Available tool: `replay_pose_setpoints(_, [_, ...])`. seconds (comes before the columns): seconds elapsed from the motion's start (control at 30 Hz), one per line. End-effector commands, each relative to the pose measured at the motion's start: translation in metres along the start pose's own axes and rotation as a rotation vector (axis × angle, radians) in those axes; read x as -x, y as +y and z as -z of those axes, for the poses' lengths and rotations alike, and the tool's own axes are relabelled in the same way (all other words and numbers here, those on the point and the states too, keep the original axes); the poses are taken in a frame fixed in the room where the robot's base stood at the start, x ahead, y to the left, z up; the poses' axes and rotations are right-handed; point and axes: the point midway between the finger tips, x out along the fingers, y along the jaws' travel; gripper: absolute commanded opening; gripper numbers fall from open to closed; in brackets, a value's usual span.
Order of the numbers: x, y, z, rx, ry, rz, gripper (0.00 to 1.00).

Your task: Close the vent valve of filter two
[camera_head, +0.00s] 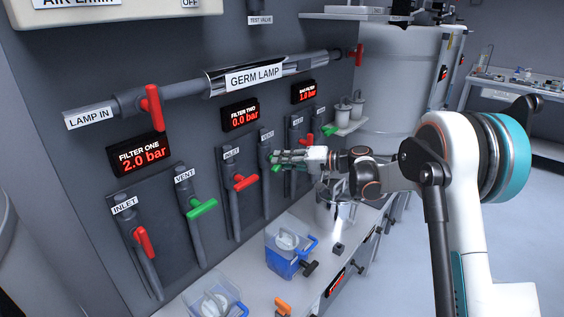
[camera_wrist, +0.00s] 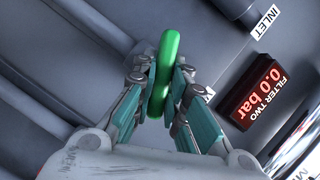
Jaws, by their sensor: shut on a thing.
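The vent valve of filter two has a green handle (camera_wrist: 165,62), which stands between my fingers in the wrist view. In the head view my gripper (camera_head: 279,160) is at the vent pipe (camera_head: 265,190) under the filter two display (camera_head: 240,116), which reads 0.0 bar. It covers most of the handle there. In the wrist view both fingers of my gripper (camera_wrist: 160,82) are shut on the handle. I cannot tell how the handle lies relative to its pipe.
Filter two's red inlet handle (camera_head: 246,182) is left of my gripper. Filter one has a green vent handle (camera_head: 202,208) and a red inlet handle (camera_head: 143,243). A bench below holds a blue-framed container (camera_head: 288,262) and a metal vessel (camera_head: 333,210).

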Motion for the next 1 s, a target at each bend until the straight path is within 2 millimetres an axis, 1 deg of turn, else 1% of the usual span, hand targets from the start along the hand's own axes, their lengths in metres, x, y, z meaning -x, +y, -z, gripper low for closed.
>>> replay_pose_setpoints(0.03, [0.0002,0.0026,0.0002,-0.039,0.002,0.016,0.00])
replay_pose_setpoints(0.2, [0.0001,0.0035,-0.0003,-0.169,0.001,0.070,0.00])
replay_pose_setpoints(0.5, [-0.0002,0.0043,-0.0003,-0.328,0.002,0.135,0.00])
replay_pose_setpoints(0.7, [-0.0001,0.0043,-0.0004,-0.379,0.002,0.156,0.00])
replay_pose_setpoints(1.0, [-0.0001,0.0041,-0.0004,-0.397,0.002,0.164,0.00])
